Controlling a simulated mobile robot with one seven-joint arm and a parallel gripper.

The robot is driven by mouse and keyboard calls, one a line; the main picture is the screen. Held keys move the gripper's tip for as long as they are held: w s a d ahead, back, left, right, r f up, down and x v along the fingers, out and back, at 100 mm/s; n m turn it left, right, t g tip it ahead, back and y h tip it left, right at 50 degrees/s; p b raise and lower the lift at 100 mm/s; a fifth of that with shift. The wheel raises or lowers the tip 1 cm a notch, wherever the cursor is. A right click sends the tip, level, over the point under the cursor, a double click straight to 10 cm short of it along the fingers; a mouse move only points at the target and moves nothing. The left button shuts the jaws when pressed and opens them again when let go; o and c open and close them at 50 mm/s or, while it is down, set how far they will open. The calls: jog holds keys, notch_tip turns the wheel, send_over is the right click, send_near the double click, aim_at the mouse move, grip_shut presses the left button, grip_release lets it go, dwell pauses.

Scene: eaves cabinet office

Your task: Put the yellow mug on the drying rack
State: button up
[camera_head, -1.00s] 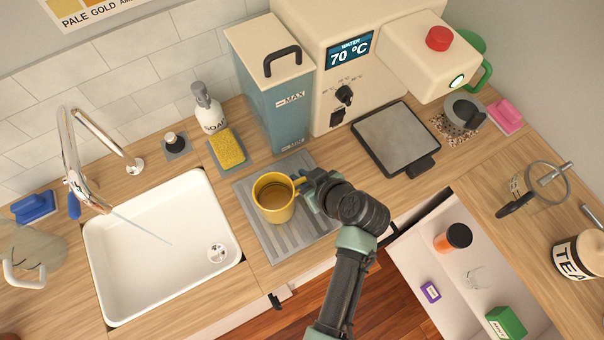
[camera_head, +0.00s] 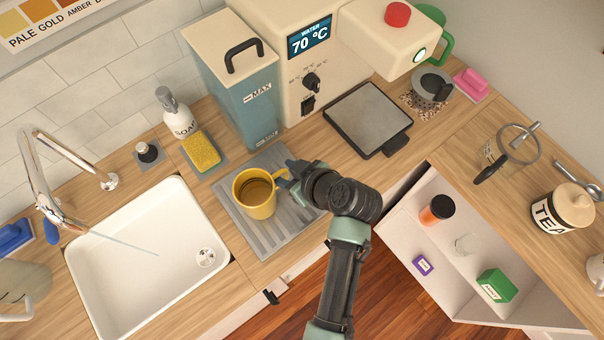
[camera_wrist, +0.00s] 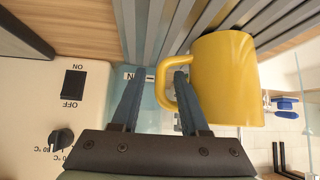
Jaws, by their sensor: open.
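The yellow mug (camera_head: 257,200) stands upright on the grey ridged drying rack (camera_head: 284,228), its handle toward my gripper. Its inside looks brownish. My gripper (camera_head: 289,174) is at the handle, on the mug's right side. In the wrist view the mug (camera_wrist: 226,80) is beside my open gripper (camera_wrist: 154,88). The outer bar of the handle lies between the two fingers, and the right finger overlaps the handle loop. I cannot tell whether either finger touches it. The rack's slats (camera_wrist: 178,30) show behind the fingers.
A white sink (camera_head: 140,255) lies left of the rack. A sponge (camera_head: 201,150) and soap bottle (camera_head: 176,115) stand behind it. The blue water tank (camera_head: 240,95) and dispenser (camera_head: 345,40) rise close behind.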

jog(key=v, duration=1)
jog(key=w+r+m+t+h, duration=0.1)
jog(key=w+r+t, duration=0.25)
jog(key=r, duration=0.65)
jog(key=w+d+r+m+t+h, duration=0.1)
jog(key=w+r+m+t+h, duration=0.3)
jog(key=r, duration=0.6)
jog(key=w+r+n+t+y, duration=0.1)
jog(key=w+r+t, duration=0.2)
jog(key=w+r, duration=0.45)
jog(key=s+a+r+m+t, duration=0.1)
jog(key=s+r+t, duration=0.2)
jog(key=r, duration=0.7)
jog(key=s+a+r+m+t+h, duration=0.1)
jog(key=s+r+m+t, duration=0.1)
jog(key=s+r, duration=0.4)
jog(key=s+a+r+m+t+h, duration=0.1)
jog(key=s+r+t, duration=0.3)
jog(key=r, duration=1)
jog(key=shift+s+r+t+b, duration=0.35)
jog(key=shift+s+t, duration=0.05)
jog(key=shift+t, duration=0.15)
jog(key=shift+a, duration=0.1)
jog(key=shift+a, duration=0.1)
